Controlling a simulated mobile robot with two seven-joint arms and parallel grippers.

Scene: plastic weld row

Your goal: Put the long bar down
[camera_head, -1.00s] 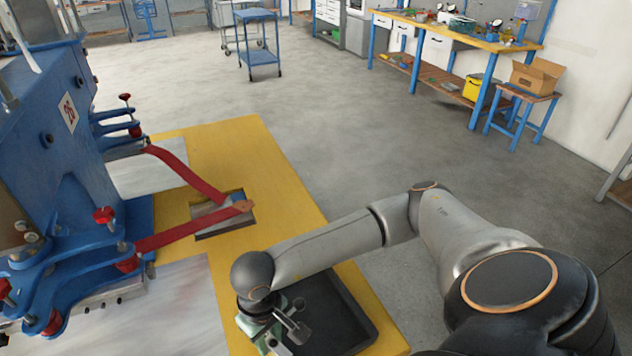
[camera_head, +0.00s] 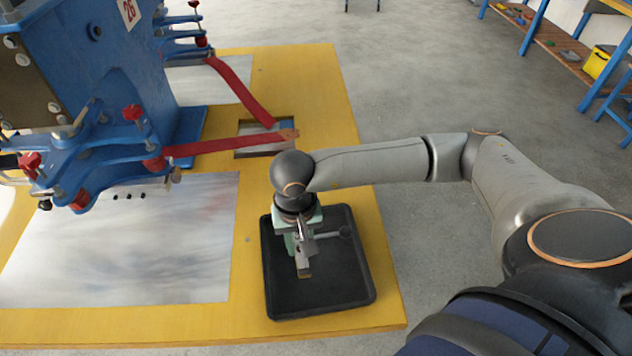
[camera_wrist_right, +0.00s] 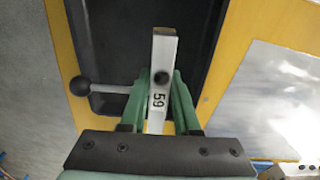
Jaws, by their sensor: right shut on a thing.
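The long bar (camera_head: 305,262) is a silver metal bar with a side rod ending in a dark ball knob. My left gripper is not in view.
The tray lies on a yellow table (camera_head: 240,325) near its right front corner. A metal plate (camera_head: 130,245) is to the left. A blue machine (camera_head: 110,70) with red straps (camera_head: 240,90) stands at the back left. Most of the tray floor is bare.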

